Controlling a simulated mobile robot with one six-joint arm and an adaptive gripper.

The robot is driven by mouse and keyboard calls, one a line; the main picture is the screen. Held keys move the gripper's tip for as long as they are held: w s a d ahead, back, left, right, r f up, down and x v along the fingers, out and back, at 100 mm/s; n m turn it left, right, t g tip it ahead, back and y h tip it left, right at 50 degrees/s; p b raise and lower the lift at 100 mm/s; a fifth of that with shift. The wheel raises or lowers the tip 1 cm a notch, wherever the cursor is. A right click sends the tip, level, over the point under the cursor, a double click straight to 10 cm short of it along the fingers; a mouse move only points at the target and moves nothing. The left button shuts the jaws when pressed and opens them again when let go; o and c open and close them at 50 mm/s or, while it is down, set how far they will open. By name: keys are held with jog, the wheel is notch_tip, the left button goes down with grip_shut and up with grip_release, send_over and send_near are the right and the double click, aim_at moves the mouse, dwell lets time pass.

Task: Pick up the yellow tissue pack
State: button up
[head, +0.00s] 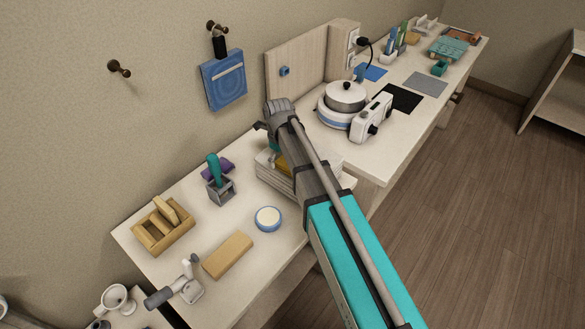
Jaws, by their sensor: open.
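A yellow item (283,162), which may be the tissue pack, shows as a small patch inside a pale slatted crate (275,181). My arm hides much of the crate and of what lies in it, so I cannot tell the item's full shape. A bit of teal shows beside it. My gripper (268,124) is at the far end of the arm, beyond and above the crate, near the wall side of the table. It is open, and nothing shows in it.
A teal-handled tool in a grey holder (221,190), a purple item (217,168), a blue-rimmed dish (268,219), a tan block (228,255) and a wooden box (163,228) stand left. A wax warmer (345,101) and white device (371,118) stand right.

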dwell(0.3)
jog(key=c, duration=0.8)
jog(key=shift+r, duration=0.1)
jog(key=shift+r+p, duration=0.95)
jog(key=shift+p, duration=0.1)
jog(key=s+d+r+p, duration=0.1)
jog(key=s+r+p, duration=0.2)
jog(key=s, duration=0.1)
jog(key=s+d+r+p, duration=0.1)
jog(key=s+r+p, duration=0.3)
jog(key=s, duration=0.1)
jog(key=s+d+r+p, duration=0.1)
jog(key=s+r+p, duration=0.3)
jog(key=shift+s+d, duration=0.25)
jog(key=shift+d, duration=0.15)
